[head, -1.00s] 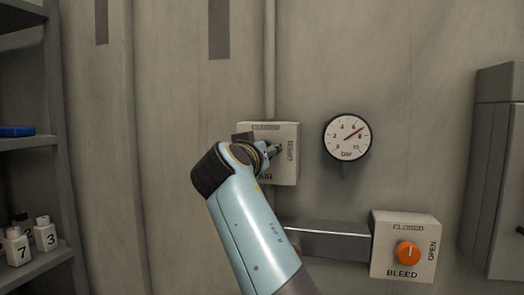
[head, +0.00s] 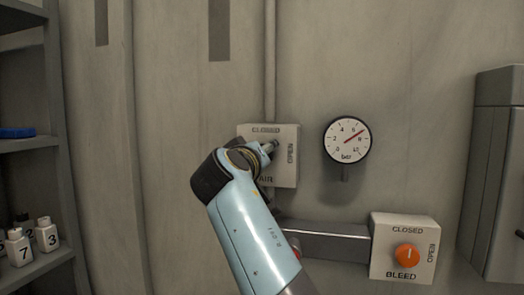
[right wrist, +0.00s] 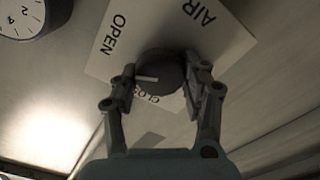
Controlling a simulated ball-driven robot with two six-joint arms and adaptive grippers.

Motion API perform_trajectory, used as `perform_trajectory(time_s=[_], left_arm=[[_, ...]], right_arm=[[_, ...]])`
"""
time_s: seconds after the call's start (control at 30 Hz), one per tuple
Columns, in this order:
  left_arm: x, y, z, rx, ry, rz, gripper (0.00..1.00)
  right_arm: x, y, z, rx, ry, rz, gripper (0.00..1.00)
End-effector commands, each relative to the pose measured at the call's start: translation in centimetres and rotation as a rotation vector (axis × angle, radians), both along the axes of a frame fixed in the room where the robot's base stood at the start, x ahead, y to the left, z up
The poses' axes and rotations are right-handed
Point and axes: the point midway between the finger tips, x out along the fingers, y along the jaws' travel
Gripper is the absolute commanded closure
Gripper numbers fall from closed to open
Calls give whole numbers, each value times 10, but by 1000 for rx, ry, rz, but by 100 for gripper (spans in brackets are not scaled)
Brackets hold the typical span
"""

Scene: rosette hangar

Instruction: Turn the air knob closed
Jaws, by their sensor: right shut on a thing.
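The air knob (right wrist: 170,72) is a dark round knob with a white mark, on a pale plate (right wrist: 180,30) lettered AIR, OPEN and CLOSED. In the right wrist view the mark points left, between OPEN and CLOSED. My right gripper (right wrist: 164,78) has one finger on each side of the knob and is shut on it. In the head view the right gripper (head: 268,147) is at the front of the air box (head: 287,170), and the knob is hidden behind it. My left gripper is not in view.
A round bar gauge (head: 347,139) hangs right of the air box, its red needle between 6 and 8. A BLEED box (head: 385,262) with an orange knob (head: 406,256) is lower right. A shelf (head: 40,257) with white numbered bottles stands left. A grey cabinet (head: 497,170) is right.

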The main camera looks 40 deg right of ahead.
Motion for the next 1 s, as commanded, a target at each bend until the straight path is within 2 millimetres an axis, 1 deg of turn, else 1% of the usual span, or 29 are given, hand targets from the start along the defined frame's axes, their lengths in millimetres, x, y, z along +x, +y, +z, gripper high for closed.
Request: perform_trajectory(time_s=[0.8,1.0], left_arm=[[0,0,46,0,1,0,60],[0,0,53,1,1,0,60]], right_arm=[[2,2,-2,-500,589,2,86],[2,2,-4,-603,712,3,86]])
